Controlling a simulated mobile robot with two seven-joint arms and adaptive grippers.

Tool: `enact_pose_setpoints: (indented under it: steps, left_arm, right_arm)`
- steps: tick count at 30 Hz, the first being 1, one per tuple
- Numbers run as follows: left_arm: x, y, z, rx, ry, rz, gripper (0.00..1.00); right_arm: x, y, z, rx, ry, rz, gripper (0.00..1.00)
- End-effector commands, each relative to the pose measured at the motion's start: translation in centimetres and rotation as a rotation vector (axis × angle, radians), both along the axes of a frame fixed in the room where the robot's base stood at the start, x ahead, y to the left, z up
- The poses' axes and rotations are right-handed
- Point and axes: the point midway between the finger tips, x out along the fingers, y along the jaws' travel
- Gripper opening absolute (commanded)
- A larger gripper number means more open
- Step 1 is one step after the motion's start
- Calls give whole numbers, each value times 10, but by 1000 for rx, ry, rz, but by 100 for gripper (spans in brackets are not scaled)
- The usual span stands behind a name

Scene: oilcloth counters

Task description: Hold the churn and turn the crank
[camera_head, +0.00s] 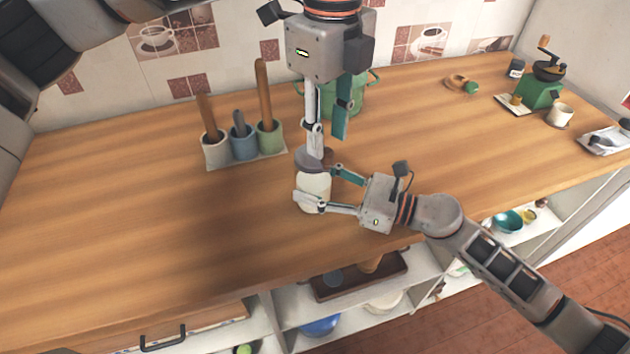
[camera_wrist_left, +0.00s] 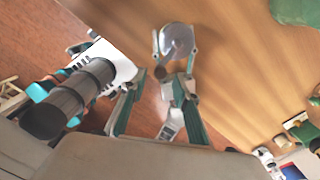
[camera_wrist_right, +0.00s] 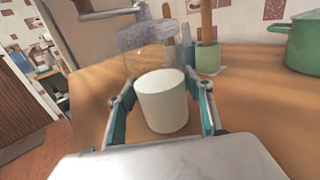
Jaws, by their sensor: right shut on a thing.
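The churn is a white cylinder (camera_head: 314,188) with a grey top (camera_head: 309,158), upright near the counter's front edge; its white body also fills the middle of the right wrist view (camera_wrist_right: 162,102). My right gripper (camera_head: 322,187) is shut on the body from the right, one finger on each side. My left gripper (camera_head: 327,140) points down above the churn, its fingers apart. The crank's arm is not clear.
A stand with three cups holding wooden tools (camera_head: 243,142) is left of the churn. A green pot (camera_head: 348,98) stands behind the left gripper. A green grinder (camera_head: 541,93) and a small cup (camera_head: 560,115) are far right. The counter's left part is clear.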

Motion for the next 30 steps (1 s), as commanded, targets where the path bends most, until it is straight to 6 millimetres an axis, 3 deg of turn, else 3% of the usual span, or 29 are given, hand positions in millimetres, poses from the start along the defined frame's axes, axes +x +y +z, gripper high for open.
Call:
enact_pose_setpoints:
  steps: [9,22,23,26,30]
  left_arm:
    - [0,0,-33,0,0,-1,31]
    - [0,0,-40,-1,-1,-1,31]
    - [0,0,-40,-1,-1,-1,28]
    - [0,0,-40,-1,-1,-1,5]
    - [0,0,-40,-1,-1,-1,5]
  right_arm:
    - [0,0,0,0,1,0,9]
    - [0,0,0,0,1,0,9]
    - [0,0,0,0,1,0,9]
    - [0,0,0,0,1,0,9]
    - [0,0,0,0,1,0,9]
